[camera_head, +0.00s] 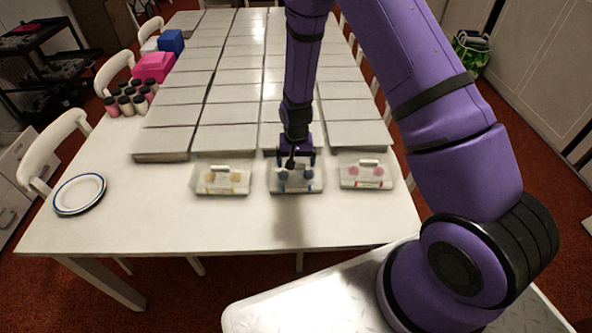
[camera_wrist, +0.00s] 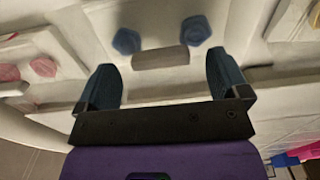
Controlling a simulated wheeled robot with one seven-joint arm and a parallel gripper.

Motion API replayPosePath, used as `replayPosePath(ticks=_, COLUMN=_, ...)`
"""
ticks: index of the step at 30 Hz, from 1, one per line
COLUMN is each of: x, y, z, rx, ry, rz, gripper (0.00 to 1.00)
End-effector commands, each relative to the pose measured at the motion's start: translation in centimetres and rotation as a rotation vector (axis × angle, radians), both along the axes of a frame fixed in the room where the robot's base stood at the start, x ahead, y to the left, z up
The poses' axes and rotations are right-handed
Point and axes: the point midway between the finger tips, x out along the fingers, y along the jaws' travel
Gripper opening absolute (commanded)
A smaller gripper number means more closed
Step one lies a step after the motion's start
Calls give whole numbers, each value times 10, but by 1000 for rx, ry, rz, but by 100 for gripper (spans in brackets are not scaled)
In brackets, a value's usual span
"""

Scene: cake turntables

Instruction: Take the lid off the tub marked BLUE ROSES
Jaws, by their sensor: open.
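The middle tub (camera_head: 296,189) stands near the table's front edge, with blue roses showing inside. In the wrist view, two blue roses (camera_wrist: 127,40) show behind a pale bar-shaped lid handle (camera_wrist: 160,57). The lid appears to be on the tub. My gripper (camera_head: 295,160) is over this tub, pointing down. In the wrist view its dark fingers (camera_wrist: 163,62) are spread, with the handle in the gap between them; I cannot tell whether they touch it. No marking is legible, and my gripper partly hides the tub in the head view.
A tub with yellow roses (camera_head: 221,191) stands left and one with pink roses (camera_head: 366,184) right, both close by. Several grey slabs (camera_head: 163,143) cover the table behind. Jars (camera_head: 126,104), a pink box (camera_head: 153,66) and a plate (camera_head: 79,193) are at left.

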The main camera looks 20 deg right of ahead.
Motion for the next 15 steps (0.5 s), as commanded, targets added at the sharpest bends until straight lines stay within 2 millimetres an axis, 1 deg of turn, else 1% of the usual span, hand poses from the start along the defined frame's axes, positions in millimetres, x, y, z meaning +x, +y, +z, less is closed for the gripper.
replayPosePath(ticks=1, x=-1, y=0, z=-6, rx=-1, ry=1, rz=0, gripper=94)
replayPosePath(ticks=4, x=0, y=0, z=-12, rx=0, ry=0, rz=0, gripper=94)
replayPosePath(ticks=11, x=0, y=0, z=-13, rx=0, ry=0, rz=0, gripper=94)
replayPosePath(ticks=12, x=0, y=0, z=-13, rx=0, ry=0, rz=0, gripper=91)
replayPosePath(ticks=14, x=0, y=0, z=-13, rx=0, ry=0, rz=0, gripper=78)
replayPosePath(ticks=15, x=0, y=0, z=-13, rx=0, ry=0, rz=0, gripper=68)
